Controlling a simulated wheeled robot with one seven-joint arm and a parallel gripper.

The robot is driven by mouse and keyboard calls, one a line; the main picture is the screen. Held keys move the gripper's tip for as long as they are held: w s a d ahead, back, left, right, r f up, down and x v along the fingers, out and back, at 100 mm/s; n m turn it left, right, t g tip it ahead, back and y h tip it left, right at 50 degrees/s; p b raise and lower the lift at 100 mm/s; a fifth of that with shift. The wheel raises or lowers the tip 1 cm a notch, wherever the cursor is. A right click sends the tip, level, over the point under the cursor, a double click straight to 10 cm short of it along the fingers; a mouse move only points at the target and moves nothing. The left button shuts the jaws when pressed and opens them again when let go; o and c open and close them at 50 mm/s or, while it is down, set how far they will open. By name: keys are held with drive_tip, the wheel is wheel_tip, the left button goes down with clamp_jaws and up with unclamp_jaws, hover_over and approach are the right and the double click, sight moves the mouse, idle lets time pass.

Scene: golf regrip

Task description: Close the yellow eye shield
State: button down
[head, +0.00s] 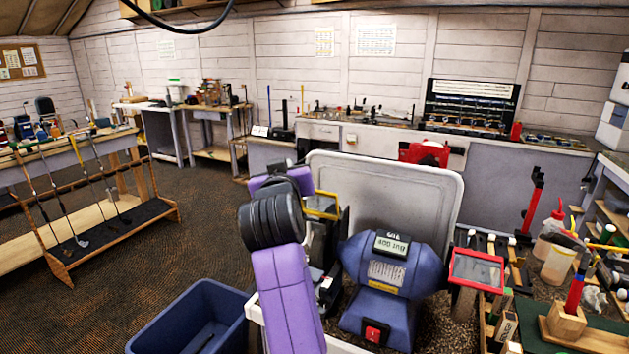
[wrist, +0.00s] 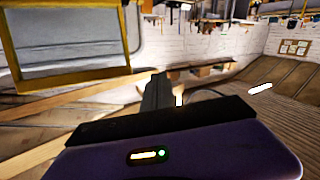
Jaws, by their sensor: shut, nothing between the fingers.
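The yellow eye shield (head: 322,213) is a yellow-rimmed clear pane on the left side of the blue bench grinder (head: 376,275). It is partly hidden by my purple arm in the head view, and I cannot tell its exact angle there. In the wrist view the yellow frame (wrist: 75,82) and its pane fill the upper left. My gripper (wrist: 158,82) shows there as dark fingers, shut and empty, just right of the frame. A small gap shows between them in that picture. In the head view the fingertips are not clearly visible.
A red-framed shield (head: 477,268) is on the grinder's right side. A pale upright panel (head: 400,190) stands behind the grinder. A blue bin (head: 190,318) is on the floor at left, and a club rack (head: 90,205) stands beyond it. Bottles and tools crowd the right.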

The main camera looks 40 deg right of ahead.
wheel_tip(320, 180, up, 2)
drive_tip(key=d+m+g, duration=0.3)
drive_tip(key=g, duration=0.1)
wheel_tip(320, 180, up, 7)
drive_tip(key=m+g+y, duration=0.5)
drive_tip(key=g, duration=0.1)
hover_over(319, 192)
drive_tip(key=a, duration=0.1)
drive_tip(key=f, duration=0.3)
drive_tip(key=d+f+p, duration=0.1)
drive_tip(key=f, duration=0.2)
drive_tip(key=w+d+f+p, duration=0.1)
drive_tip(key=f, duration=0.2)
drive_tip(key=shift+d, duration=0.25)
drive_tip(key=shift+s+a+f+y, duration=0.2)
drive_tip(key=shift+a+f+y, duration=0.1)
drive_tip(key=shift+a, duration=0.1)
drive_tip(key=shift+a+f, duration=0.1)
